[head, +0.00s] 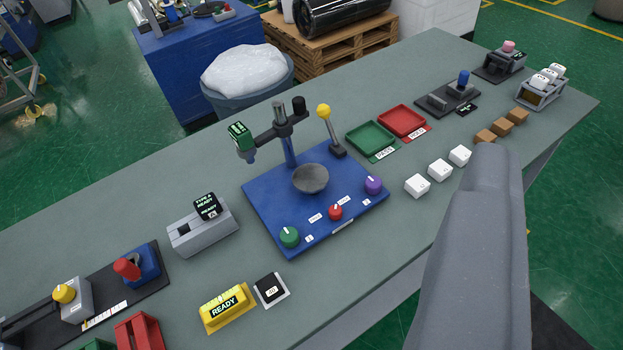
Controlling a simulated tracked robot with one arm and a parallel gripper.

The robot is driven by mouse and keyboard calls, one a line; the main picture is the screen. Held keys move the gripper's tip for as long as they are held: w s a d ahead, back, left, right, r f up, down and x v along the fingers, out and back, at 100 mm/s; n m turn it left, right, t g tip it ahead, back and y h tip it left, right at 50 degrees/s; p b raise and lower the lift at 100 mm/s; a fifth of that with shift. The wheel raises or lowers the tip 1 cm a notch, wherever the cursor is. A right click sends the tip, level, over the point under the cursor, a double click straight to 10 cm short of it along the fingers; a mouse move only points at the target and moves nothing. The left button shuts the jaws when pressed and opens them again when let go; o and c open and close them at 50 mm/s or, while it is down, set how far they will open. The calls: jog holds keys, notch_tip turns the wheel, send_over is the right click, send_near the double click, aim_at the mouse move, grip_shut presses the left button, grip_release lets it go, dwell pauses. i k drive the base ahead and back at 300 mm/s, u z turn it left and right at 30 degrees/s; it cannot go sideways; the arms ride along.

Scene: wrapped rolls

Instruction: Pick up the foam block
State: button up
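Three small white blocks stand in a row near the table's right front edge: a near one (417,186), a middle one (440,170) and a far one (460,155). They look like foam, but I cannot tell for certain which block is the foam block. Several brown blocks (501,126) lie just beyond them in the same line. A large smooth grey part, which looks like my own arm, rises at the right beside the white blocks. Its far end is close to the brown blocks in the picture. No gripper fingers show.
The grey-green table (235,165) carries a blue test stand (270,205) with knobs and a bowl. A green tray (370,138) and a red tray (403,121) lie beyond it. A yellow READY box (227,305) is in front. Bare tabletop lies between stand and white blocks.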

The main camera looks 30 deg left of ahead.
aim_at(417, 186)
jog(key=k, duration=0.4)
jog(key=z, duration=0.65)
jog(key=i, duration=1.95)
jog(key=u, duration=0.2)
